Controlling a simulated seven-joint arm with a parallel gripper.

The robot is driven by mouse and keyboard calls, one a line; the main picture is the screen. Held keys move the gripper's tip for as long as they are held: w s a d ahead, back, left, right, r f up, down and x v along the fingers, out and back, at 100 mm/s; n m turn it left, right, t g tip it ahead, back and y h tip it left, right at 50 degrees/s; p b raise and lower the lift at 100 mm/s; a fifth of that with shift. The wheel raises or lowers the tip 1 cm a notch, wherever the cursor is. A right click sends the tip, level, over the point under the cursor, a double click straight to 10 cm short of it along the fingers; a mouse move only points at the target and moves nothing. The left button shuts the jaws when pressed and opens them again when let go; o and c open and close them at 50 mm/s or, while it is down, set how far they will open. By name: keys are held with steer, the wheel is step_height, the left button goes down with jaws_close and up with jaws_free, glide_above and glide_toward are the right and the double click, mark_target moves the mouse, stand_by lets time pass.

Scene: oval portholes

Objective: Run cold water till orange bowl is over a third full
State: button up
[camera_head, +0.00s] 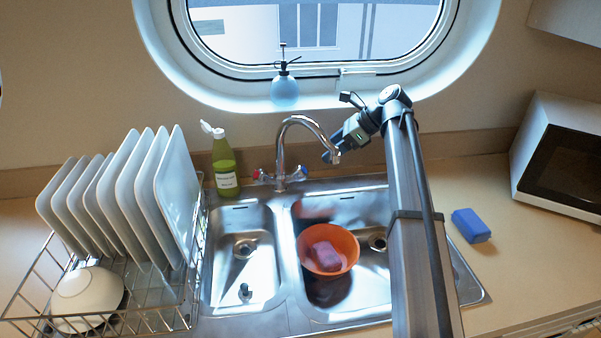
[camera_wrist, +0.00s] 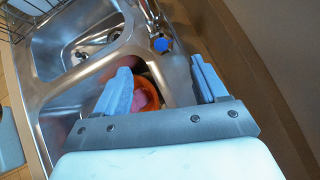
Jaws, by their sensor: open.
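The orange bowl (camera_head: 347,246) sits in the right sink basin with a pink sponge (camera_head: 326,256) inside it. I see no water stream, and the water level in the bowl is unclear. The chrome tap (camera_head: 281,150) arches over the basin from behind. It has a red-marked handle (camera_head: 257,174) on the left and a blue-marked handle (camera_head: 304,172) on the right. My gripper (camera_head: 331,153) is beside the spout end, right of the blue handle. In the wrist view its jaws (camera_wrist: 163,84) are apart and empty. The blue handle (camera_wrist: 161,45) shows beyond them, and the left finger partly hides the bowl (camera_wrist: 154,77).
A green bottle (camera_head: 224,165) stands left of the tap. A dish rack with plates (camera_head: 175,195) and a white bowl is at left. A blue sponge (camera_head: 471,225) and a microwave (camera_head: 565,160) are on the right counter. A spray bottle (camera_head: 285,90) stands on the sill.

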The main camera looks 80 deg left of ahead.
mark_target(304, 169)
steer(key=x, duration=1.2)
steer(key=shift+s+a+f, duration=0.1)
steer(key=shift+s+f, duration=0.2)
